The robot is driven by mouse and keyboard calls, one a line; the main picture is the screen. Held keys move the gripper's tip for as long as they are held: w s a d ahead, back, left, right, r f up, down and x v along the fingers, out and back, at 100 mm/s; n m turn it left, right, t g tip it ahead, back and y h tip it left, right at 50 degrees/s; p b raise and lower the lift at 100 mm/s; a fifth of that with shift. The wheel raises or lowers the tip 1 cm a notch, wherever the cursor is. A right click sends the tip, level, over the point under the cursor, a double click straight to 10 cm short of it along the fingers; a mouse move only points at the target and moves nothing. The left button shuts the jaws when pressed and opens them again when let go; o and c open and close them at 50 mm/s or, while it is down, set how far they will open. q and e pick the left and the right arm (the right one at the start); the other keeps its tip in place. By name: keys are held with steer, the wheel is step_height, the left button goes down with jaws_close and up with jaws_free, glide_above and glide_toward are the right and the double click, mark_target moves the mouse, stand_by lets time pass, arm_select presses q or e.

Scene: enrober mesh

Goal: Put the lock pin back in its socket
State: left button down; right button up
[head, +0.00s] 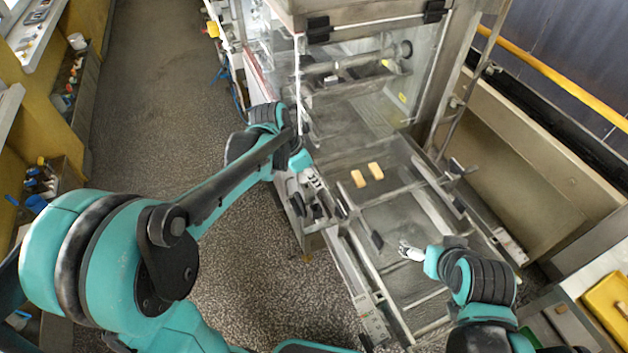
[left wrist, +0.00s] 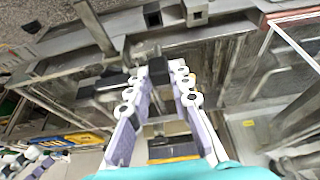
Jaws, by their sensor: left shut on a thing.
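My left gripper (head: 314,182) is at the left side rail of the machine's mesh bed in the head view. In the left wrist view its two pale fingers (left wrist: 160,82) are shut on a small dark piece, which I take to be the lock pin (left wrist: 158,68). Most of the pin is hidden between the fingertips and against the dark metal parts behind. I cannot make out its socket for sure. My right gripper (head: 405,250) hovers over the right part of the bed; its fingers are too small to tell open from shut.
Two yellow-orange blocks (head: 367,174) lie on the mesh bed (head: 400,215). A clear-walled enclosure (head: 350,85) stands behind it. Dark blocks sit along the rails. A control panel (head: 372,318) is at the front left edge. The floor (head: 150,130) at left is clear.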

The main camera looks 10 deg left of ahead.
arm_select(q)
steer(key=shift+r+p, duration=1.7)
steer(key=shift+r, duration=0.6)
arm_select(e)
steer(key=shift+r, duration=1.8)
